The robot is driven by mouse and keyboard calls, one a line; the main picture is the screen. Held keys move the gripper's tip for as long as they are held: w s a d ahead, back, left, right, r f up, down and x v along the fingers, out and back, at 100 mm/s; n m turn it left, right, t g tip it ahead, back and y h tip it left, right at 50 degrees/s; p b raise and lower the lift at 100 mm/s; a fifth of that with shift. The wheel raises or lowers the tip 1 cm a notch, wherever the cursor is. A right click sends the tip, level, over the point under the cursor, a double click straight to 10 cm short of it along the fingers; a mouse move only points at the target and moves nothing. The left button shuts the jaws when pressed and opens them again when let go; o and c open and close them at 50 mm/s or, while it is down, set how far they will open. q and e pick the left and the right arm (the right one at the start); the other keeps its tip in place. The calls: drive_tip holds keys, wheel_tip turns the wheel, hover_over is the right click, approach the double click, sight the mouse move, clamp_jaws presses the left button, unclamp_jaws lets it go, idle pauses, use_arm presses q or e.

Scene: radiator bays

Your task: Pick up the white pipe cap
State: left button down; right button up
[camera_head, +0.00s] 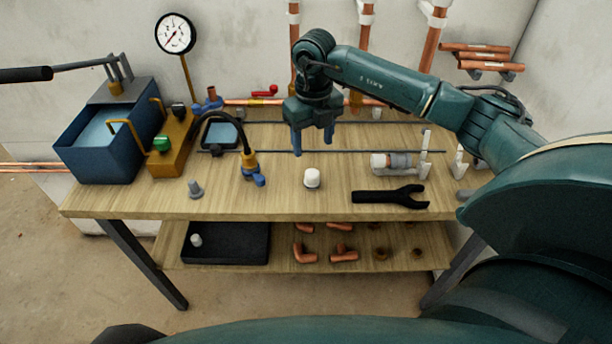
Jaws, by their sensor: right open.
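The white pipe cap (312,178) stands on the wooden workbench (285,205), near the middle of its front half. It looks like a short white cylinder. My right gripper (313,148) hangs above the bench, fingers pointing down, just behind and above the cap in the picture. Its fingers are apart, with nothing between them. It does not appear to touch the cap. My left gripper is not in view.
A black wrench (390,197) and a clear-and-white cylinder (393,162) lie to the right. A blue tank (100,150), a gauge (175,34) and a grey fitting (195,189) are left. Copper pipes (433,45) rise behind. A lower shelf holds copper elbows (304,253) and a black tray (226,256).

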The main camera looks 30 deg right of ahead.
hover_over(312, 173)
wheel_tip(312, 173, down, 5)
drive_tip(key=shift+w+d+r, duration=0.1)
drive_tip(key=shift+w, duration=0.05)
drive_tip(key=shift+f+p, duration=0.8)
drive_tip(key=shift+f, duration=1.95)
drive_tip(key=shift+c, duration=0.5)
drive_tip(key=c, duration=0.8)
